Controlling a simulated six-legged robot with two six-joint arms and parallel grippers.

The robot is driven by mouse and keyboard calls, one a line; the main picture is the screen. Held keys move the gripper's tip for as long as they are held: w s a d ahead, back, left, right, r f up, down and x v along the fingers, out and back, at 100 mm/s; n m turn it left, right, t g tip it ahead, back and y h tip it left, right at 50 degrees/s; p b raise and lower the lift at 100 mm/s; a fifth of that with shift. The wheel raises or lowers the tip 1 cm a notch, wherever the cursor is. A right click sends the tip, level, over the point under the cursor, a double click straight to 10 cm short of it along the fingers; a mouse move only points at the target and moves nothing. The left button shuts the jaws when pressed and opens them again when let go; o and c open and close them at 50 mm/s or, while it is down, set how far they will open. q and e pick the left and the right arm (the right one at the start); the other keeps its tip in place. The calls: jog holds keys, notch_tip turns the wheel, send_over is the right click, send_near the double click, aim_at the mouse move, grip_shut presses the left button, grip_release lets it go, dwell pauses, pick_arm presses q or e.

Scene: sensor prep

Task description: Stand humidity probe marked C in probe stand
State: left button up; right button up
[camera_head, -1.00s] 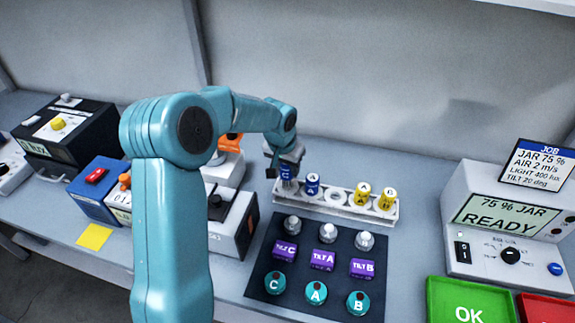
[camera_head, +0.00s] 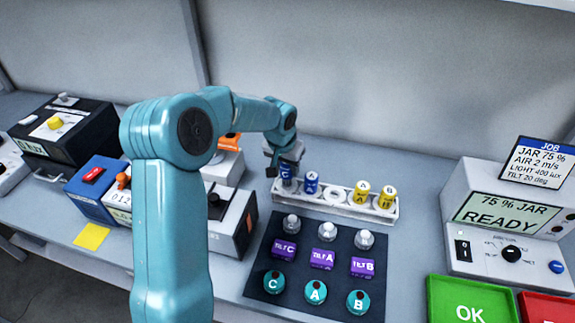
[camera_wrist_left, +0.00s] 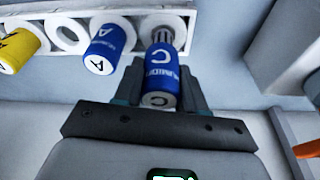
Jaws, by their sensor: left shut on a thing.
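The blue humidity probe marked C (camera_head: 287,171) is held in my left gripper (camera_head: 283,160) over the leftmost hole of the white probe stand (camera_head: 350,209). In the left wrist view the jaws (camera_wrist_left: 158,92) are closed around the sides of probe C (camera_wrist_left: 161,78). Its grey metal tip points into the ring of that hole; how deep it sits I cannot tell. A blue probe marked A (camera_head: 311,183) stands in the neighbouring hole, apart from the gripper. My right gripper is out of view.
Two yellow probes (camera_head: 362,192) stand at the stand's right, with an empty hole (camera_head: 336,197) left of them. A dark mat (camera_head: 261,290) with silver, purple and teal pieces lies in front. Grey and black devices (camera_head: 232,225) stand close on the left.

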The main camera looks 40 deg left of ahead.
pick_arm(q)
jog(key=shift+f+b, duration=2.05)
jog(key=shift+b, duration=0.4)
dwell(3.3)
jog(key=o, duration=1.4)
jog(key=shift+r, duration=0.15)
jog(key=shift+r+p, duration=2.75)
jog(key=shift+r, duration=1.15)
